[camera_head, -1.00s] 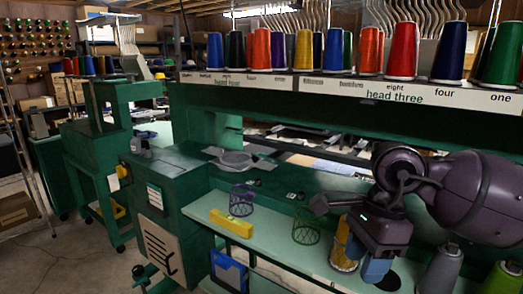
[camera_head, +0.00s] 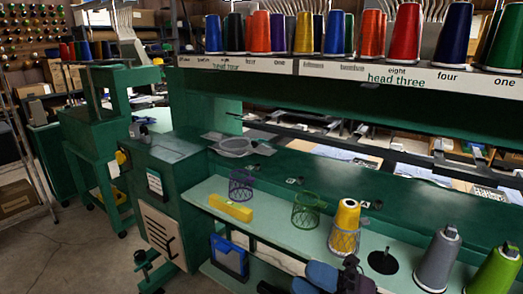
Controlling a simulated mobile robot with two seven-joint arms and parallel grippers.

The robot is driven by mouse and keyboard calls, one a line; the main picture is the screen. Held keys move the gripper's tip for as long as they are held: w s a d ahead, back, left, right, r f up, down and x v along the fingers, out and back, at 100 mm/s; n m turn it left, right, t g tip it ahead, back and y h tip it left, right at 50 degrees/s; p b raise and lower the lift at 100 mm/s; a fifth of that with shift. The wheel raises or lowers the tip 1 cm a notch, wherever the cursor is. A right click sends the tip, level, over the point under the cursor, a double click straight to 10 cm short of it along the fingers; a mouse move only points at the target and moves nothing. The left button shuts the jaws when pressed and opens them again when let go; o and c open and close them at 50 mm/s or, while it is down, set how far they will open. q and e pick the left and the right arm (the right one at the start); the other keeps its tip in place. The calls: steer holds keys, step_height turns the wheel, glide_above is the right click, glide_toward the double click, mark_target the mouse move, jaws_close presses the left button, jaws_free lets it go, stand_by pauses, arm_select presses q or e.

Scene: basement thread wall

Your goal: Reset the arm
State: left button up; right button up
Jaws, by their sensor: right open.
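My right gripper (camera_head: 322,279) shows at the bottom edge, low in front of the shelf, with blue fingers. It is open and I see nothing between its fingers. Most of my right arm is out of the picture. My left gripper is not in view.
On the shelf are a purple wire basket (camera_head: 241,185), a yellow block (camera_head: 231,208), a green wire basket (camera_head: 306,211), a black disc (camera_head: 383,262), a grey cone (camera_head: 438,261) and a green cone (camera_head: 495,272). Thread cones line the rail (camera_head: 340,70) above.

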steer(key=s+d+f+m+t+h, duration=0.2)
steer(key=d+f+m+t+h, duration=0.3)
steer(key=d+f+m+h, duration=0.7)
steer(key=s+d+f+m+t+h, duration=0.35)
steer(key=f+m+h, duration=0.5)
steer(key=m, duration=0.65)
steer(key=s+d+f+m+g, duration=0.2)
steer(key=s+f, duration=0.2)
steer(key=f, duration=0.1)
steer(key=s+d+f+m+g+h, duration=0.1)
steer(key=s+f+m+g, duration=0.1)
steer(key=s+f, duration=0.3)
steer(key=shift+d+m, duration=0.35)
steer(key=shift+m, duration=0.45)
steer(key=shift+c, duration=0.4)
